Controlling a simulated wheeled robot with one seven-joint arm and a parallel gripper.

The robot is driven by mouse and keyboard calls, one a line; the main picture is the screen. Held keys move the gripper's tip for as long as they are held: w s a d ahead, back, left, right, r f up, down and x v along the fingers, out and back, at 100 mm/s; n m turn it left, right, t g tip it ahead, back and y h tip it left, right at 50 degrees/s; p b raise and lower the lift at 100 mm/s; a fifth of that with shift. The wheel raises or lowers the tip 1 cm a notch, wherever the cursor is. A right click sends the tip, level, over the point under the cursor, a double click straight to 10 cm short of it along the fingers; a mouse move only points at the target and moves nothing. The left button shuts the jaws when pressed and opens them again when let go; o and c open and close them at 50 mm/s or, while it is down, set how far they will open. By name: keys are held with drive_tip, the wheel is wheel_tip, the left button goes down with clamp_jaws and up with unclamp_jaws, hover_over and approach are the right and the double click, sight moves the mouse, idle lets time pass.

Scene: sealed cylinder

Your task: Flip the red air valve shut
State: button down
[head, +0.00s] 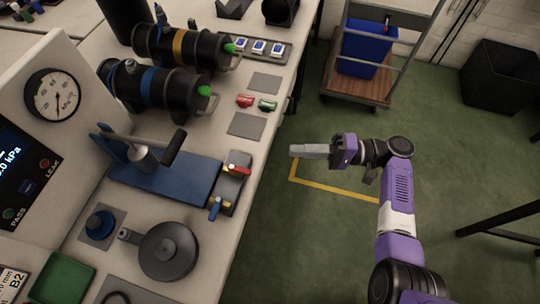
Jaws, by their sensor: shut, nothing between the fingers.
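The red air valve (237,169) is a red lever on a dark grey block (229,190) at the bench's front edge, beside the blue press base. A blue lever (216,207) sits on the near end of the same block. The red lever lies roughly across the block. My gripper (296,151) is shut and empty. It is held out over the green floor, to the right of the bench and apart from the valve, with its fingertips pointing left.
A press with a black handle (174,147) stands left of the valve. Black cylinders (155,90) lie behind it. Red (245,100) and green (267,104) clips lie near the bench edge. A cart with a blue bin (364,50) stands at the back.

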sight(240, 170)
drive_tip(key=a+p, duration=0.1)
drive_tip(key=a, duration=0.2)
drive_tip(key=s+a+p, duration=0.1)
drive_tip(key=a, duration=0.3)
drive_tip(key=a+p, duration=0.2)
drive_tip(key=a, duration=0.1)
drive_tip(key=shift+s+a+r, duration=0.1)
drive_tip(key=shift+s+a, duration=0.2)
drive_tip(key=shift+s, duration=0.1)
drive_tip(key=shift+s+a, duration=0.25)
drive_tip(key=shift+s, duration=0.3)
